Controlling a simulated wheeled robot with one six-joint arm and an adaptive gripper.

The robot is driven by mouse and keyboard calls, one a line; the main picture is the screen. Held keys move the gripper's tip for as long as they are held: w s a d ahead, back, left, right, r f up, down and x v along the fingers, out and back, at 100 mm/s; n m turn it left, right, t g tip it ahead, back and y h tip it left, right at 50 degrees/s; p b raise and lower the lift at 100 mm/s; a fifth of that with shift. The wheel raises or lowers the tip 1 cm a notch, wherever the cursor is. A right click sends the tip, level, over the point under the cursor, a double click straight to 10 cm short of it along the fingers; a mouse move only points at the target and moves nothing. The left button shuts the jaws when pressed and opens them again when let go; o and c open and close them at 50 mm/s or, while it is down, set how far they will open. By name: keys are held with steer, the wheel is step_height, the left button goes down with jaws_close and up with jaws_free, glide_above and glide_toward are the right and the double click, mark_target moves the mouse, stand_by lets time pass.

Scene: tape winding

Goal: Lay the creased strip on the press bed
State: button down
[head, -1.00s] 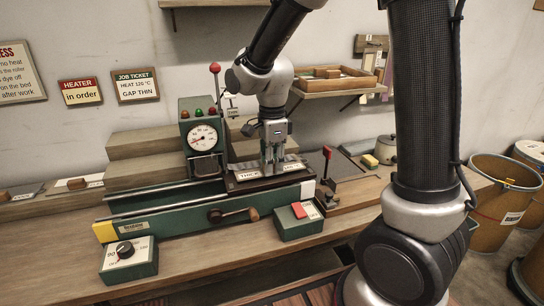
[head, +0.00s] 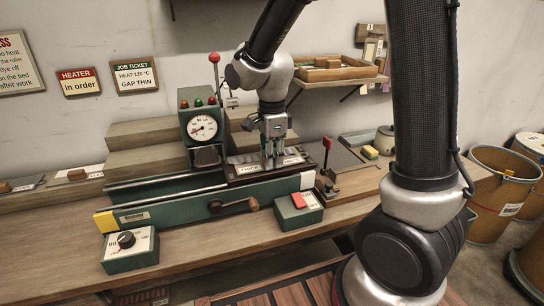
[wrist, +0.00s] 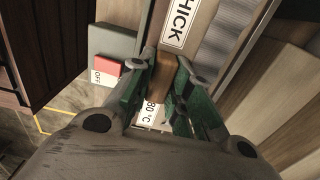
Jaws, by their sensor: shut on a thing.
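The press (head: 160,218) is a long green bench machine with a dark bed (head: 232,180) and a dial gauge (head: 203,128). My gripper (head: 274,164) points down at the bed's right end, beside the THICK label (head: 249,168). In the wrist view its green fingers (wrist: 167,88) are closed around a brown wooden piece (wrist: 163,78), next to another view of the THICK label (wrist: 180,22). A grey ribbed surface (wrist: 226,42) runs alongside; I cannot tell whether it is part of the press. I cannot pick out the creased strip with certainty.
A green box with a red switch (head: 298,201) stands in front of the press, and a heat dial box (head: 128,246) at front left. A small red-handled lever (head: 327,158) is close on the right. A wooden tray (head: 338,70) sits on the wall shelf.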

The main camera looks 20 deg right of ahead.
steer(key=c, duration=1.3)
jaws_free()
steer(key=shift+o, duration=0.2)
steer(key=shift+r, duration=0.1)
